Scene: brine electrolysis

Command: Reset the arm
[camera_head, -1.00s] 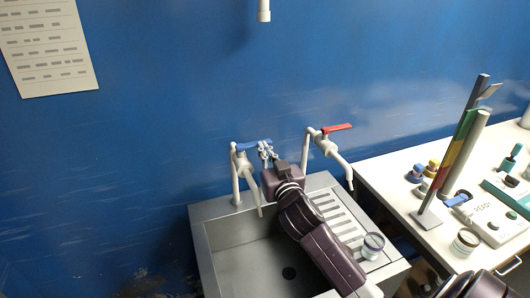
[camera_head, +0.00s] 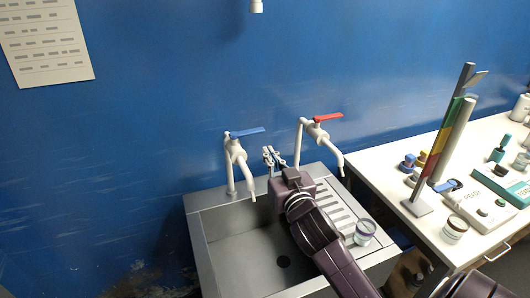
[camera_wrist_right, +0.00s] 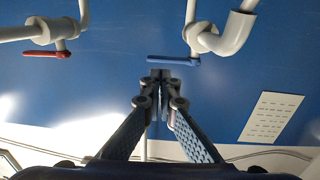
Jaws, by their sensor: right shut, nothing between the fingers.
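My right arm reaches up from the bottom over the sink in the head view. Its gripper (camera_head: 274,158) is at the back of the sink, between the blue-handled tap (camera_head: 237,160) and the red-handled tap (camera_head: 318,138). The gripper is shut and empty. In the right wrist view its fingers (camera_wrist_right: 160,78) come together, with the blue handle (camera_wrist_right: 173,60) and the red handle (camera_wrist_right: 48,54) beyond them. It looks apart from both taps. My left gripper is not in view.
The metal sink (camera_head: 196,222) has a ribbed drainboard with a glass jar (camera_head: 365,232) on it. A white bench (camera_head: 385,165) at the right holds a tall stand (camera_head: 440,150), a jar (camera_head: 455,228) and several small items. A paper sheet (camera_head: 45,40) hangs on the blue wall.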

